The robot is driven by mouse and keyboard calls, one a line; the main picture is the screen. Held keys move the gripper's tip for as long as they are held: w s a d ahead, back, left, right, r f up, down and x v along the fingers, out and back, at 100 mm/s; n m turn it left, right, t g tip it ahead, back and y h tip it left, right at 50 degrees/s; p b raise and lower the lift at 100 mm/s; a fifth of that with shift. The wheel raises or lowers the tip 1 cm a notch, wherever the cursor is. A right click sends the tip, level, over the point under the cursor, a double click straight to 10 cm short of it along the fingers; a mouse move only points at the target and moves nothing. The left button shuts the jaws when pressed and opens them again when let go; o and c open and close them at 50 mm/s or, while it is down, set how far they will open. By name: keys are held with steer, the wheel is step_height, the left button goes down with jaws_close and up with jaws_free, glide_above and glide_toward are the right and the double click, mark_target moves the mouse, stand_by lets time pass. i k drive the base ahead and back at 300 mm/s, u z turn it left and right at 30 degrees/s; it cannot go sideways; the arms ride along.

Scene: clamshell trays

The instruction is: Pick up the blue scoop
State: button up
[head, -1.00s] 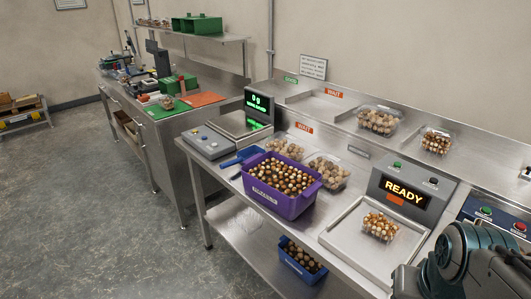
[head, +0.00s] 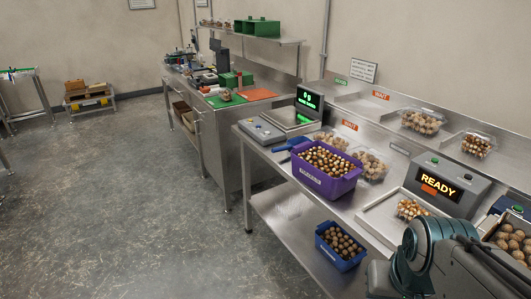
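The blue scoop (head: 287,145) lies on the steel table, just left of the purple bin and in front of the scale. Its far end is partly hidden by the bin, so its full shape is hard to tell. My arm shows at the lower right corner of the head view, near the table's right part and well away from the scoop. The fingertips of my gripper are not clearly visible.
A purple bin (head: 305,174) of nuts stands beside the scoop. A scale (head: 266,131) is behind it. Clear clamshell trays (head: 372,166) and a READY machine (head: 450,172) are to the right. A blue crate (head: 332,252) sits on the lower shelf. The floor at left is open.

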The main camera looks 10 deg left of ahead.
mark_target(290, 148)
steer(key=u, duration=1.4)
steer(key=i, duration=1.5)
steer(key=z, duration=0.85)
steer(key=i, duration=0.95)
steer(key=z, duration=0.9)
